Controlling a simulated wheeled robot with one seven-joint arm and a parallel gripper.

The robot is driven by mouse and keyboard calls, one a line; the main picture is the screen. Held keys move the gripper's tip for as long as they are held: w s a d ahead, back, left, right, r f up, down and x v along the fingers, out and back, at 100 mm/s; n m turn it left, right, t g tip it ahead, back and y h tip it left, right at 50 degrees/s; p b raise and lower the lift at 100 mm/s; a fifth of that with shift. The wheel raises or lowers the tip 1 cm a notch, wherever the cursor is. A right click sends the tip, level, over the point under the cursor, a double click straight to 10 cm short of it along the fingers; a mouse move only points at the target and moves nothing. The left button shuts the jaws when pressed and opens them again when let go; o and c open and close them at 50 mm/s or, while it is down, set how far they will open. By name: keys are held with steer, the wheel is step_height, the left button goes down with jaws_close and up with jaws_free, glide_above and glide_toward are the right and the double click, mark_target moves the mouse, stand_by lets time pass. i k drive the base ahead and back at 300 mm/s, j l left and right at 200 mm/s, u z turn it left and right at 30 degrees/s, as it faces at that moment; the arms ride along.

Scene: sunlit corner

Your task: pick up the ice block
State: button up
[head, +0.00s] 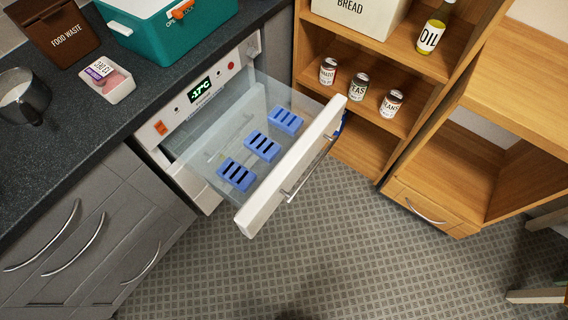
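Three blue ice blocks with dark slots lie in a row in the open freezer drawer. One ice block (236,174) is near the front left, one (262,146) is in the middle, and one (286,121) is at the far right. They lie apart from each other. The freezer drawer (290,168) has clear sides and a white front with a metal handle, and it is pulled out. The freezer panel reads -17°C. My gripper is not in view.
Dark counter (60,150) at left holds a teal cool box (165,30), food waste bin (52,32), meat tray (108,80) and dark mug (24,97). Wooden shelves (425,65) with cans stand right of the drawer. The tiled floor (330,250) in front is clear.

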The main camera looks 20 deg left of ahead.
mark_target(233, 173)
steer(key=i+j+u, duration=0.2)
steer(key=j, duration=0.25)
steer(key=i+j+u, duration=0.15)
steer(key=j, duration=0.3)
steer(key=i+j+u, duration=0.2)
steer(key=i+j, duration=0.1)
steer(key=j, duration=0.1)
